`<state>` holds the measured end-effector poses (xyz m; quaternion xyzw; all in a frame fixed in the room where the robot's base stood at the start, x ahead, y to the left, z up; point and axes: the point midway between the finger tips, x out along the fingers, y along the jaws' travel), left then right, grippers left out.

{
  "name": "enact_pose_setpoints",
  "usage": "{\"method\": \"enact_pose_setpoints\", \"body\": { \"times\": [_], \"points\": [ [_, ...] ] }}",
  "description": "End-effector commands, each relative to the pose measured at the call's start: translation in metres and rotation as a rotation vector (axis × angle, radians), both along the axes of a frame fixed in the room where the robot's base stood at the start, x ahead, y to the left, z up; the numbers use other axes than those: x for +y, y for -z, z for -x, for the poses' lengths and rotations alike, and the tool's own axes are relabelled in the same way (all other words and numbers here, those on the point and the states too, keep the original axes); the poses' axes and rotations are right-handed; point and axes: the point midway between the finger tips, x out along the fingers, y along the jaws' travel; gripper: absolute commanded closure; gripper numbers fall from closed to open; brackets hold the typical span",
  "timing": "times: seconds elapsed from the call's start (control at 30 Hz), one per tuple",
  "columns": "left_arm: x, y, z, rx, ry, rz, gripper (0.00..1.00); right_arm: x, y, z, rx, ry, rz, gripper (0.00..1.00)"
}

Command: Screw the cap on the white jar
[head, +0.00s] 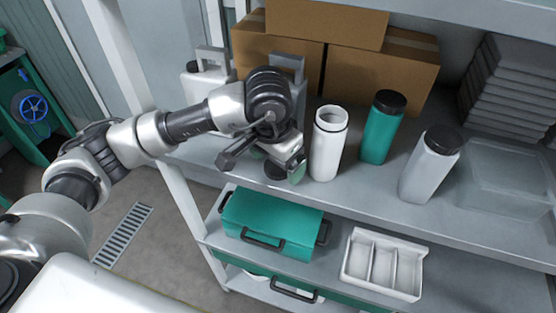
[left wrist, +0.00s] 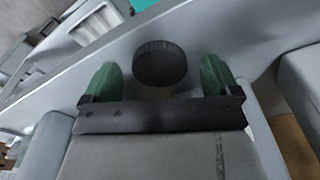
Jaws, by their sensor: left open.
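The white jar (head: 328,145) stands upright on the upper shelf with its mouth open and no cap on it. A black cap (head: 275,172) lies on the shelf near the front edge, left of the jar. The cap also shows in the left wrist view (left wrist: 160,63). My left gripper (head: 280,163) is open just above the cap, close to the jar's left side. In the left wrist view its green fingertips (left wrist: 160,78) stand on either side of the cap with gaps, not touching it. My right gripper is not in view.
Right of the white jar stand a green jar (head: 382,128) and a grey jar (head: 428,168), both with black caps. Cardboard boxes (head: 375,75) stand behind. A clear bin (head: 505,180) is at the right. Below are a green toolbox (head: 270,218) and a white divided tray (head: 383,265).

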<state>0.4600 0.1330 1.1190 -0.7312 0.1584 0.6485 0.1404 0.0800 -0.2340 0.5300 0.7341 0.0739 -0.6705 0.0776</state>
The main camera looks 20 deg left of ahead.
Motion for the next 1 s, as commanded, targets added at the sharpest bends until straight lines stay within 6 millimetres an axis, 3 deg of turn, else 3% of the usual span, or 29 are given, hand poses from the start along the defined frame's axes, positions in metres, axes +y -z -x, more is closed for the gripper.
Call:
{"method": "enact_pose_setpoints", "body": {
  "times": [0.37,0.7,1.0],
  "points": [
    [-0.0004,0.0026,-0.0003,-0.001,0.000,0.000,0.11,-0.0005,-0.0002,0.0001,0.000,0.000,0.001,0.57],
    [-0.0003,0.0023,-0.0003,-0.001,0.001,0.000,0.63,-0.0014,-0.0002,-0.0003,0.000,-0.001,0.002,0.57],
    [-0.0003,0.0023,-0.0003,-0.001,0.000,0.000,0.67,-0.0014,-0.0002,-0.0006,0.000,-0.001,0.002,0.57]
  ]
}}
